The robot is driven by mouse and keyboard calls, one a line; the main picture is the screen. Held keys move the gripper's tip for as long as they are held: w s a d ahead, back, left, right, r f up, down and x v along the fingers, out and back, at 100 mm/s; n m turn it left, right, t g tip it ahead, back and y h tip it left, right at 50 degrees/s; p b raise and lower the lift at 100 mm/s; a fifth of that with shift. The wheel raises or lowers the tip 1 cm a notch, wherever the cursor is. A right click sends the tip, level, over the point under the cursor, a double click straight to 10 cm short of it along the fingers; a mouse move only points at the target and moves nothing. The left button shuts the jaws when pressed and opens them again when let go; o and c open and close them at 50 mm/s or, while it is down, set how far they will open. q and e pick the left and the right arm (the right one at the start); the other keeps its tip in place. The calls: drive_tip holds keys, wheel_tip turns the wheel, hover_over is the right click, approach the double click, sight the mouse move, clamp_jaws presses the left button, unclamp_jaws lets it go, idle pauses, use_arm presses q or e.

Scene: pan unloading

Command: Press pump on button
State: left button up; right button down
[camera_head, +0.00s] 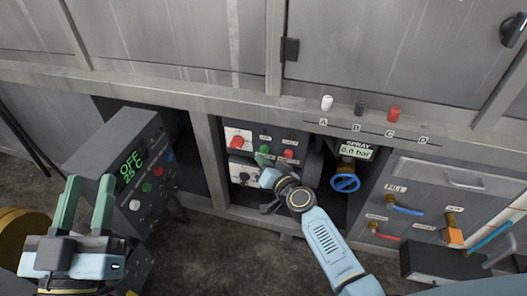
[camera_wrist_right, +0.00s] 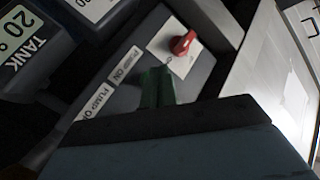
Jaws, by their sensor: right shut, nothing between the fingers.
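The pump panel (camera_head: 305,134) is in the middle of the head view, with green and red buttons. Whether the tips touch a button cannot be told. My left gripper (camera_head: 88,200) is open and empty at the left.
A red switch (camera_head: 237,141) sits left of the buttons; it also shows in the right wrist view (camera_wrist_right: 182,42). A control box with a green display (camera_head: 131,170) stands left.

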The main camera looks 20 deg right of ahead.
drive_tip(key=shift+w, duration=0.1)
drive_tip(key=shift+w+d, duration=0.25)
drive_tip(key=shift+w, duration=0.05)
drive_tip(key=shift+w+d+b, duration=0.3)
drive_tip(key=shift+w, duration=0.1)
idle(0.9)
drive_tip(key=shift+s, duration=0.1)
drive_tip(key=shift+s+a, duration=0.55)
drive_tip(key=shift+s, duration=0.15)
drive_tip(key=s+a, duration=0.1)
drive_tip(key=s, duration=0.1)
drive_tip(key=s+a+p, duration=0.1)
drive_tip(key=s, duration=0.1)
drive_tip(key=shift+a, duration=0.4)
drive_tip(key=shift+r+p, duration=0.15)
drive_tip(key=shift+p, duration=0.25)
